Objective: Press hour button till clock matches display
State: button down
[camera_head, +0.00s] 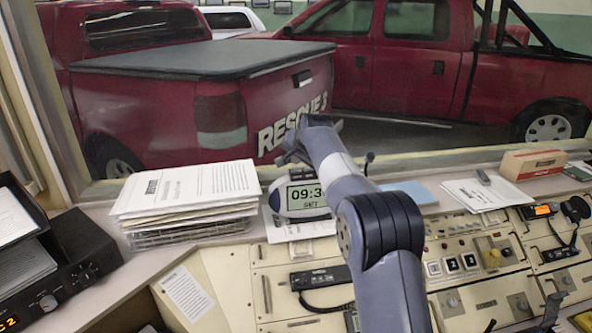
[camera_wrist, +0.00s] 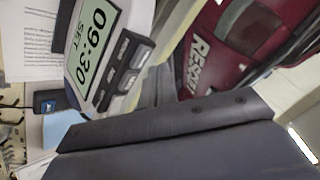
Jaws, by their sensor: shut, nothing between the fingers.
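The clock (camera_head: 297,203) is a white and dark-blue desk clock at the back of the console. Its right side is hidden by my arm in the head view. In the wrist view the clock (camera_wrist: 92,50) appears turned on its side, and its screen reads 09:30 with SET below. Several dark buttons (camera_wrist: 125,68) line its top edge; their labels are too small to read. My gripper (camera_head: 290,153) is shut and empty, above and behind the clock's top, apparently apart from it. Its dark body (camera_wrist: 180,135) fills the lower wrist view. I cannot tell which display is the reference.
A paper stack (camera_head: 187,200) stands left of the clock. A black radio (camera_head: 62,270) with a cut-off orange readout is at far left. A handset (camera_head: 320,277) lies in front of the clock. A small orange screen (camera_head: 541,210) and a red-white box (camera_head: 532,164) are at right.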

jog(key=shift+f, duration=0.1)
dwell(0.7)
jog(key=shift+f, duration=0.7)
dwell(0.8)
jog(key=shift+r, duration=0.1)
jog(key=shift+r+p, duration=0.7)
jog(key=shift+p, duration=0.1)
notch_tip(320, 180, up, 3)
jog(key=p, duration=0.2)
jog(key=shift+p, duration=0.4)
jog(key=shift+r, duration=1)
